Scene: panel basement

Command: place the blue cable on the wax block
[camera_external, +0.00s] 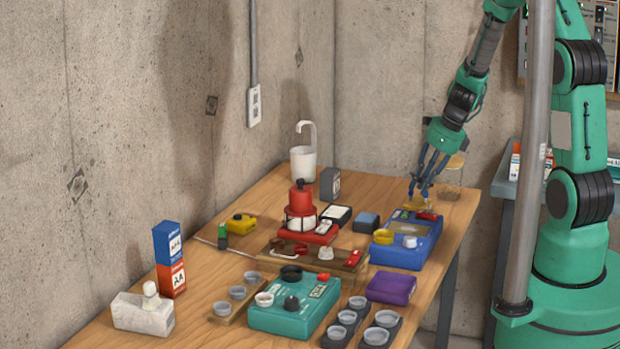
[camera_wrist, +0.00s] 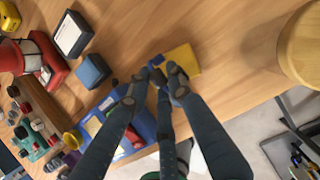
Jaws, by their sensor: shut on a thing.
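A yellow block (camera_wrist: 182,61), which looks like the wax block, lies on the wooden table near its edge in the wrist view. In the external view it shows as a small yellow patch (camera_external: 419,200) below my gripper. My gripper (camera_wrist: 158,76) points down with its dark fingers closed together at the block's left end. It also shows in the external view (camera_external: 418,190). A small blue piece (camera_wrist: 155,61), likely the blue cable, shows at the fingertips, beside or over the block's end. The fingers hide most of it, and I cannot tell whether it touches the block.
A blue device (camera_external: 405,257) with a yellow ring stands just left of my gripper. A glass jar with a wooden lid (camera_external: 450,180) stands close behind. A red lantern-like object (camera_external: 301,210), a teal box (camera_external: 293,307) and several small cups crowd the table's middle and front.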

